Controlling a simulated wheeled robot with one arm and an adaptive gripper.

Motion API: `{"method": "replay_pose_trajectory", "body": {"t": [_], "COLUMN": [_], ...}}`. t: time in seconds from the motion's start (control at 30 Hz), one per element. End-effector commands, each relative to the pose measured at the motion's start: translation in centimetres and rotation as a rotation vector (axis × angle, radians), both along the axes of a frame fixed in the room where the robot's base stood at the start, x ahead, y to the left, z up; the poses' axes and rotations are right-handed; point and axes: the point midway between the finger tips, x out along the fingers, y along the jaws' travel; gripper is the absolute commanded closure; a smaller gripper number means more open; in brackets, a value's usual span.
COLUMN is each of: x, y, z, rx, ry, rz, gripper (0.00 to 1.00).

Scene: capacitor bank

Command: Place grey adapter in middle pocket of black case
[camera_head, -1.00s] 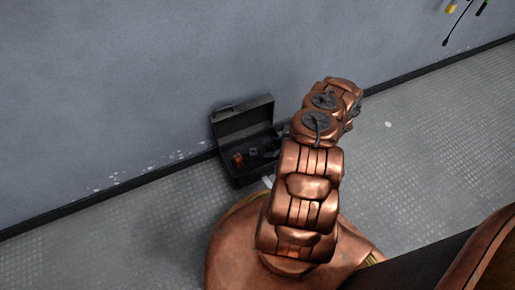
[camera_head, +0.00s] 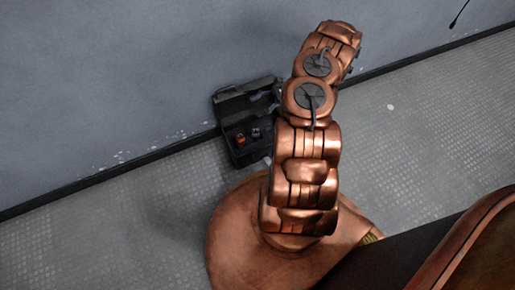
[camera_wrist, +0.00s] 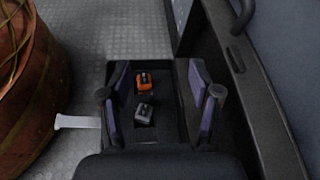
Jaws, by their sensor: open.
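The black case (camera_head: 258,161) stands open on the floor against the wall, its lid raised. The grey adapter (camera_wrist: 144,113) sits inside the case, in the row of pockets next to an orange adapter (camera_wrist: 143,79). It also shows small in the head view (camera_head: 255,132). The near part of the case is hidden in the wrist view, so I cannot tell for sure which pocket the grey adapter is in. My gripper (camera_wrist: 162,100) is open and empty above the case. The grey adapter lies between its fingers in the picture, nearer the left finger, with no visible contact.
The wall (camera_head: 100,90) rises right behind the case. A white strip-like piece (camera_wrist: 78,122) sticks out beside the case on the left. My round copper base is close by. The patterned floor (camera_head: 430,130) is clear to the right.

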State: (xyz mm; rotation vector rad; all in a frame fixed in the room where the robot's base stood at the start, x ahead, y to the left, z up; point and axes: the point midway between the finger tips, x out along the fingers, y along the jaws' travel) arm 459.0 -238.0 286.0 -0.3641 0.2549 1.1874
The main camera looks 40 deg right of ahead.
Motion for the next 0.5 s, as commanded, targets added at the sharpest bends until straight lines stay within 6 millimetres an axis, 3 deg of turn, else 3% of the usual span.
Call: {"method": "replay_pose_trajectory", "body": {"t": [0.03,0.23,0.5], "x": [0.8,2.3,2.1], "y": [1.1,5.5,11.6], "z": [1.7,7.2,13.8], "rx": [-0.012,-0.058,-0.128], "ry": [-0.018,-0.074,-0.140], "rz": [0.043,0.206,0.430], "gripper": [0.37,0.37,0.37]}}
